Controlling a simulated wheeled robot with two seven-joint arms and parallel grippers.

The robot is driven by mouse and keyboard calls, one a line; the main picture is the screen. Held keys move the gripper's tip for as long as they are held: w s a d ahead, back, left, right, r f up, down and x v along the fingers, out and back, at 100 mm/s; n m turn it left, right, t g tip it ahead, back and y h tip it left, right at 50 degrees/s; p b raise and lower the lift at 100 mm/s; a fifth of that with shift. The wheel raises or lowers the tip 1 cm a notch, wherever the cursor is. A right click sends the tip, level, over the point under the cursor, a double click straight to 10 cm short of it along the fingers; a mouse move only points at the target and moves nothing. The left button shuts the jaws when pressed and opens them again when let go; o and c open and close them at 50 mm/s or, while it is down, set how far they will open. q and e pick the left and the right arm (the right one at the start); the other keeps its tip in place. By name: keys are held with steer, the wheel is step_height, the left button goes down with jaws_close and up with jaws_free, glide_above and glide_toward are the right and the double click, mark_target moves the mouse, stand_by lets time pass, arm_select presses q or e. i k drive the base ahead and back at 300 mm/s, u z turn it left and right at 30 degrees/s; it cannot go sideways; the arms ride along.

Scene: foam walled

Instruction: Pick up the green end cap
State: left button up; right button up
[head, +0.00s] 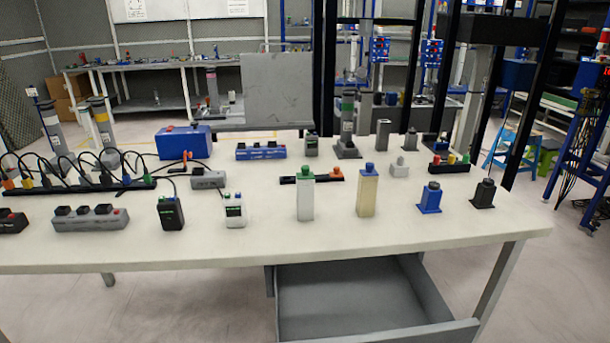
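A green cap (307,171) shows at the top of an upright white block (305,203) near the front middle of the table. A low black rail (290,180) runs behind it, with an orange-red cap (336,172) near its right end. Whether the green cap rests on the block or stands on the rail behind is hard to tell. Another black rail (449,168) at the right carries small coloured caps, too small to tell apart surely. Neither of my grippers is in view.
The white table (270,248) holds a beige block with a blue top (367,193), a blue bottle-like piece (430,199), a black one (484,194), meters (170,212) and a grey power strip (90,219). An open grey drawer (350,295) juts out below. The front strip is clear.

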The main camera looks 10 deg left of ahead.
mark_target(306, 174)
steer(key=z, duration=2.5)
steer(key=k, duration=1.55)
steer(key=u, duration=2.05)
steer(key=i, duration=0.5)
steer(key=z, duration=0.05)
